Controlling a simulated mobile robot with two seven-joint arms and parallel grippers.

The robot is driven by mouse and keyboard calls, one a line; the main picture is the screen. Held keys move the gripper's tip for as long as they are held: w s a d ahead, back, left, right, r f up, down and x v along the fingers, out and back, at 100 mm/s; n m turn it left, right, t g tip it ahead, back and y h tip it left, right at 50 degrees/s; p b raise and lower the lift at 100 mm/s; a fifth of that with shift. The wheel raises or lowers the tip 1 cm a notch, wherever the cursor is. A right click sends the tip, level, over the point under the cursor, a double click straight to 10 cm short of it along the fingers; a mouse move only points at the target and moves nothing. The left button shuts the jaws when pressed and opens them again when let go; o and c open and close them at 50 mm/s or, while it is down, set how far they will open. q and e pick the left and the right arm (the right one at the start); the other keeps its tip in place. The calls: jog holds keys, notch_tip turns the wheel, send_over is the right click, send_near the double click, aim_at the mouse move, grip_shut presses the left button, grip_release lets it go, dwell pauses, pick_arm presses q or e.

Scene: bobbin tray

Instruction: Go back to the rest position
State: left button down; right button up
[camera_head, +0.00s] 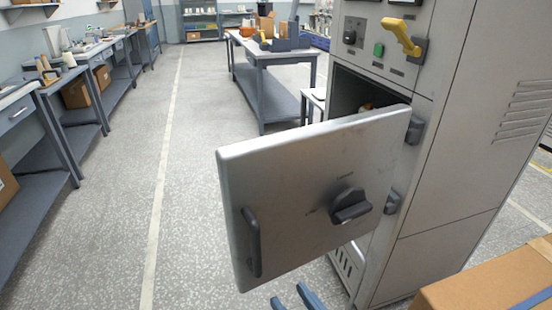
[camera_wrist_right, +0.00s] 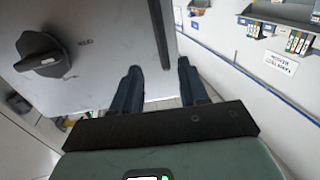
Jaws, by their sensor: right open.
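My right gripper (camera_head: 294,299) shows only as two blue fingertips at the bottom edge of the head view, below the open cabinet door (camera_head: 300,170). In the right wrist view the two fingers (camera_wrist_right: 160,82) stand apart with nothing held between them. The door's dark bar handle (camera_head: 251,243) shows ahead of the fingers in the wrist view (camera_wrist_right: 160,35); the head view shows the fingertips apart from it. The door's black knob (camera_head: 350,205) is also in the wrist view (camera_wrist_right: 40,53). My left gripper is in neither view.
The grey cabinet (camera_head: 440,200) stands at right, its door swung out toward me and hiding most of the inside. A cardboard box (camera_head: 480,285) is at bottom right. A workbench (camera_head: 265,55) stands behind, other benches line the left wall. The floor at left centre is clear.

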jog(key=d+f+m+g+h+p, duration=0.2)
jog(key=f+g+p, duration=0.3)
jog(key=f, duration=0.4)
jog(key=d+f+m+g+h+p, duration=0.2)
jog(key=f+g+p, duration=0.1)
jog(key=f+p, duration=0.45)
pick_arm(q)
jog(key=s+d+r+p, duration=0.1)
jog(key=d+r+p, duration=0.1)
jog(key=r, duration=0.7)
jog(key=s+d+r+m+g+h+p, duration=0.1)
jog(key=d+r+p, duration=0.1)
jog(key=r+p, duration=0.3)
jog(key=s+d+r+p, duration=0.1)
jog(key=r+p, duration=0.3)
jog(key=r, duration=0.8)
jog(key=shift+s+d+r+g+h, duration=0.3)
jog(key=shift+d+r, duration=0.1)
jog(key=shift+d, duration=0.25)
pick_arm(e)
jog(key=s+d+f+m+g, duration=0.2)
jog(key=s+f+g, duration=0.2)
jog(key=s, duration=0.5)
jog(key=s+d+f+m+g, duration=0.1)
jog(key=s+f+m+g, duration=0.2)
jog(key=s+f, duration=0.6)
jog(key=shift+s+d+g+h, duration=0.4)
jog(key=shift+s+g, duration=0.35)
jog(key=shift+g, duration=0.15)
